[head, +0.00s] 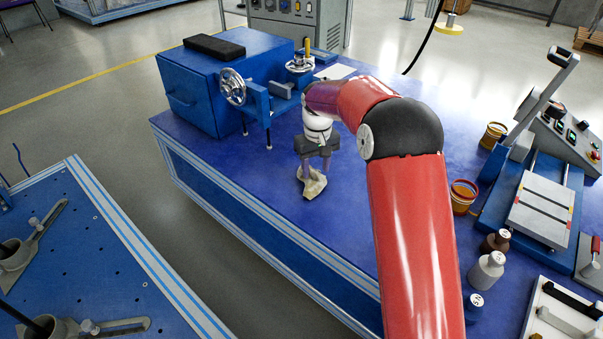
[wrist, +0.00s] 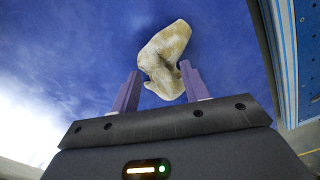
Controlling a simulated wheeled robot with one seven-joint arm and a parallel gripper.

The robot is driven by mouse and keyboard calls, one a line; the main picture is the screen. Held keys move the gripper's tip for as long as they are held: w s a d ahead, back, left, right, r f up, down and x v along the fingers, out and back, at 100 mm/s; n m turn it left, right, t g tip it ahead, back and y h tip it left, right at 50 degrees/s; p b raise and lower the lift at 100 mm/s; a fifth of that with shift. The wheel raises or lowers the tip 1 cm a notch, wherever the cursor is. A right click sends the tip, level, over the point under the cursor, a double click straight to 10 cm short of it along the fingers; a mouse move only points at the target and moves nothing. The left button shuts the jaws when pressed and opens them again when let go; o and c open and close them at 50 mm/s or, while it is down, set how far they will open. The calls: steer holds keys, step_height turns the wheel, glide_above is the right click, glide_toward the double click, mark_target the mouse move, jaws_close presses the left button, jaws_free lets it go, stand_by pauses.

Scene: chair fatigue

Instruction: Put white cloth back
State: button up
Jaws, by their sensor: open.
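The white cloth (head: 312,183) is a crumpled, off-white piece lying on the blue table top near its front edge. My gripper (head: 315,173) points down just above the cloth in the head view, with its two purple fingers apart. In the wrist view the cloth (wrist: 165,62) lies beyond and partly between the fingertips of my gripper (wrist: 158,80). The right finger overlaps the cloth's edge in the picture; I cannot tell whether they touch.
A blue machine with a handwheel (head: 233,87) stands behind and left of my gripper. Bottles (head: 487,270), tins (head: 463,196) and a grey-plated device (head: 541,213) occupy the table's right side. The table's front edge (head: 245,210) is close to the cloth. Another blue table (head: 95,235) stands at lower left.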

step_height(320, 180, up, 6)
steer(key=s+d+p, duration=0.1)
steer(key=p, duration=0.1)
steer(key=shift+s+d+p, duration=0.4)
steer(key=shift+a, duration=0.1)
steer(key=c, duration=0.3)
steer(key=shift+w+a+f, duration=0.15)
steer(key=shift+w+a, duration=0.15)
steer(key=shift+c, duration=1.2)
steer(key=shift+w+a+f, duration=0.2)
steer(key=shift+w+a, duration=0.25)
steer(key=shift+a, duration=0.05)
steer(key=shift+w+a+f, duration=0.2)
steer(key=shift+w+a, duration=0.2)
steer(key=shift+a, duration=0.1)
jaws_close()
step_height(320, 180, down, 3)
steer(key=shift+r, duration=0.1)
steer(key=shift+f+b, duration=1.8)
steer(key=shift+f, duration=1.3)
